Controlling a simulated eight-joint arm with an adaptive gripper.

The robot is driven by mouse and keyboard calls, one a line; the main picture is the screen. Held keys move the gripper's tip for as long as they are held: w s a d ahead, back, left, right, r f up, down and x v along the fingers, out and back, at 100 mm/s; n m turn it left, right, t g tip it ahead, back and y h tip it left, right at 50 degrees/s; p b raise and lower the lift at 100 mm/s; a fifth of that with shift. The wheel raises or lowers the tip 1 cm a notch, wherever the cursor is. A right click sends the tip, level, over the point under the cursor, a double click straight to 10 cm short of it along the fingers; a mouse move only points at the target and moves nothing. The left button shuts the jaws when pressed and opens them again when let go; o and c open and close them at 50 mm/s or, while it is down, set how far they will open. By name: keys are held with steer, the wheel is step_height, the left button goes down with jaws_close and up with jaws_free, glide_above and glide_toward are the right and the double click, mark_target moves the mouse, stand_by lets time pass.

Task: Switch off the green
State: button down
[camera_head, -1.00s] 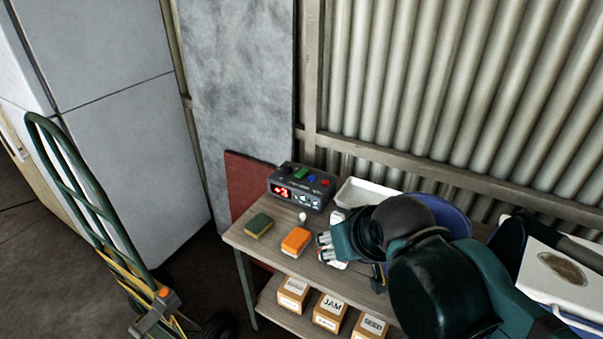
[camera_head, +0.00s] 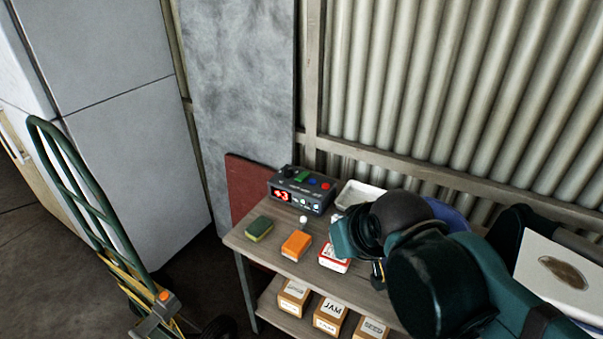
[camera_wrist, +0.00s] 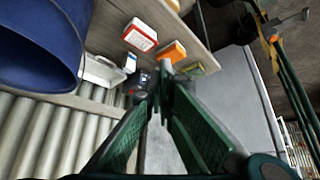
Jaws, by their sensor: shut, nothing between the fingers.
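A dark control box (camera_head: 286,205) stands at the back left of the wooden table. Its top carries a green button or switch (camera_head: 302,176), a blue one (camera_head: 312,181) and a red one (camera_head: 325,186). A red display on its front reads "+3". I cannot tell the green one's on or off state. My gripper (camera_wrist: 161,95) is shut and empty in the wrist view, its tips pointing toward the box (camera_wrist: 140,82), which its fingers partly cover. In the head view my arm is to the right of the box and hides most of the fingers.
A green-yellow sponge (camera_head: 259,229), an orange block (camera_head: 297,244) and a red-and-white box (camera_head: 334,258) lie in front. A white tray (camera_head: 358,194) is right of the control box. A blue container (camera_wrist: 40,50) stands beyond. A hand truck (camera_head: 80,190) is at left.

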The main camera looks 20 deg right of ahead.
steer(key=w+r+n+g+p, duration=0.2)
steer(key=w+r+p, duration=0.2)
steer(key=w+r, duration=0.6)
steer(key=n+g+y+p, duration=0.1)
steer(key=n+g+p, duration=0.5)
steer(key=p, duration=0.5)
glide_above(301, 178)
steer(key=d, duration=0.1)
step_height(301, 178, down, 10)
steer(key=shift+w+d+f+n, duration=0.25)
steer(key=shift+w+f+n, duration=0.15)
steer(key=shift+w+f, duration=0.35)
steer(key=f, duration=0.4)
steer(key=s+a+f, duration=0.1)
steer(key=f, duration=0.8)
steer(key=shift+s+a+f, duration=0.2)
steer(key=shift+f, duration=0.15)
steer(key=shift+f, duration=0.1)
